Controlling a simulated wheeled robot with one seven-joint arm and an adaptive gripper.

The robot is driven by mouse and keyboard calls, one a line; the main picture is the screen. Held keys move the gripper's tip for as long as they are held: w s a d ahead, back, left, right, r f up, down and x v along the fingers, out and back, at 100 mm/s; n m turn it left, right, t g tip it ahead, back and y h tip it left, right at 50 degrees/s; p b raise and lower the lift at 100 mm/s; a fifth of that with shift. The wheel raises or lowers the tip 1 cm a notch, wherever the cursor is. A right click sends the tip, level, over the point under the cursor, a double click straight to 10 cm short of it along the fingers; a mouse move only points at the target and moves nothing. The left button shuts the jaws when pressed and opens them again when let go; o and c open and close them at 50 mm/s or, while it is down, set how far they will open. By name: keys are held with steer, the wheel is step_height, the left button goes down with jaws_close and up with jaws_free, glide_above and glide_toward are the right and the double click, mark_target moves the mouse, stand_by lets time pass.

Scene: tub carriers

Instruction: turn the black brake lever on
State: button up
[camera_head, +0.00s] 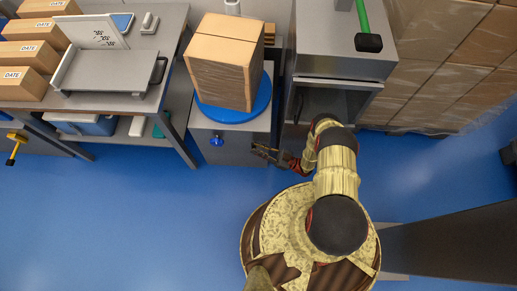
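I cannot surely pick out the black brake lever in the head view. A green bar with a black end block (368,42) rests on or is fixed at the grey cabinet's top. A dark upright handle (298,105) shows at the cabinet's front left edge. My gripper (257,150) points left, low in front of the grey pedestal's right front edge. Its dark fingers blend with the background and are too small to show whether they are open or hold anything. My arm and wrist may hide part of the cabinet's lower front.
The grey pedestal (203,131) has a blue knob (216,141) and a blue round plate (232,113) under a brown carton (223,66). The grey cabinet (339,66) has a dark open front. A workbench (110,103) stands left, wrapped cartons (430,95) right. Blue floor is clear front left.

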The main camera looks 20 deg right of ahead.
steer(key=shift+o, duration=1.1)
steer(key=shift+s, duration=0.1)
steer(key=v, duration=0.7)
steer(key=shift+s+d+f, duration=0.1)
steer(key=shift+s+f, duration=0.05)
steer(key=shift+s, duration=0.05)
